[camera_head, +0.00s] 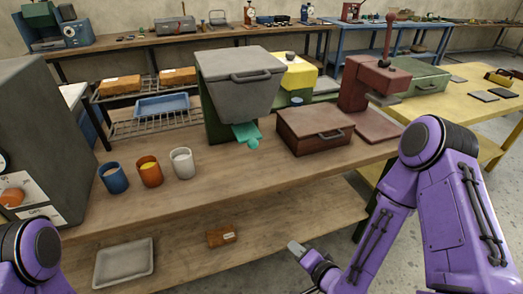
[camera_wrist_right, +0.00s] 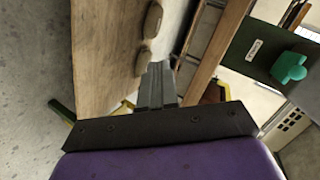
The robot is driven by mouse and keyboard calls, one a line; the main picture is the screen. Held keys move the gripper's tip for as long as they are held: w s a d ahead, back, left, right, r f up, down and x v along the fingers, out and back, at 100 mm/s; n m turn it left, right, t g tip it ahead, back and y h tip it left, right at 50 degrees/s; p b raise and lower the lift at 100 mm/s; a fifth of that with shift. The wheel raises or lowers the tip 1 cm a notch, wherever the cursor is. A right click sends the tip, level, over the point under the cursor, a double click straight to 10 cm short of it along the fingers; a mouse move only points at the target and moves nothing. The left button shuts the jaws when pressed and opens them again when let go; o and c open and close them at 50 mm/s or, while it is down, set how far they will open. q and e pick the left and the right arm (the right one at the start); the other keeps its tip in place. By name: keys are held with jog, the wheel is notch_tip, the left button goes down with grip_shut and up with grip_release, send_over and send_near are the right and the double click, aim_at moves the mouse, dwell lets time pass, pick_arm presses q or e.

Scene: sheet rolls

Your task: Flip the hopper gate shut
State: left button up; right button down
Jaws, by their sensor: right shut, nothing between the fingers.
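The hopper (camera_head: 240,85) is a grey bin on a green body, standing on the wooden bench. Its teal gate (camera_head: 246,134) sticks out under the bin toward the front, with a rounded knob at its end. The teal piece also shows at the right of the right wrist view (camera_wrist_right: 288,67), beside a green panel. My right gripper (camera_head: 297,249) is shut and empty, low in front of the bench and apart from the gate. Its closed fingers show in the right wrist view (camera_wrist_right: 157,82). My left arm enters at the lower left, but its gripper is out of view.
Blue (camera_head: 113,178), orange (camera_head: 150,171) and white (camera_head: 182,163) cups stand left of the gate. A brown lidded box (camera_head: 314,131) and a red press (camera_head: 372,85) stand to its right. A grey tray (camera_head: 124,263) lies on the lower shelf.

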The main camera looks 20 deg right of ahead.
jog(key=w+r+m+t+y, duration=0.1)
jog(key=w+r+m+t, duration=0.1)
jog(key=r, duration=0.7)
jog(key=w+a+r+m+t+y, duration=0.1)
jog(key=w+r+m+t, duration=0.1)
jog(key=r+t, duration=0.3)
notch_tip(320, 180, up, 4)
jog(key=shift+w+f+p, duration=0.1)
jog(key=shift+w+p, duration=0.2)
jog(key=shift+w, duration=0.2)
jog(key=b, duration=0.3)
send_near(255, 147)
jog(key=p+x, duration=0.3)
jog(key=x, duration=0.4)
jog(key=shift+d+f, duration=0.1)
